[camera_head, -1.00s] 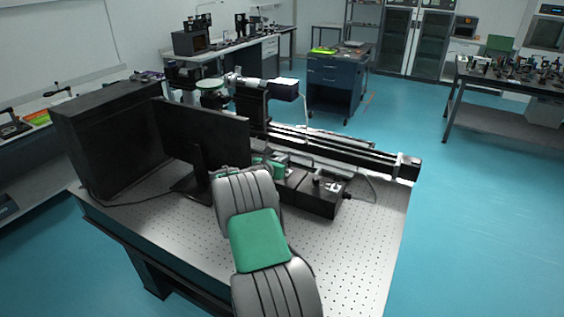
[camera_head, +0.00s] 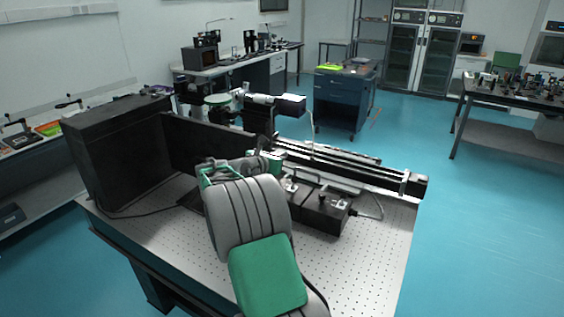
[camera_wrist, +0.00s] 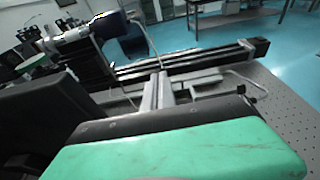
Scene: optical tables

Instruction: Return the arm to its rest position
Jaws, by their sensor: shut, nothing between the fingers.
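My arm, grey with a green panel, reaches up from the bottom of the head view over the perforated optical table (camera_head: 375,265). In that view my gripper is mostly hidden behind the arm links. In the wrist view my gripper (camera_wrist: 157,92) shows as two narrow fingers side by side, shut with nothing between them. Beyond the fingers is a long black linear rail (camera_wrist: 185,62), which also lies across the table in the head view (camera_head: 350,172).
Black modules (camera_head: 325,208) sit right of my arm. A camera-like instrument (camera_head: 270,102) stands behind. A blue drawer cabinet (camera_head: 340,98) is farther back. The front right tabletop is bare.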

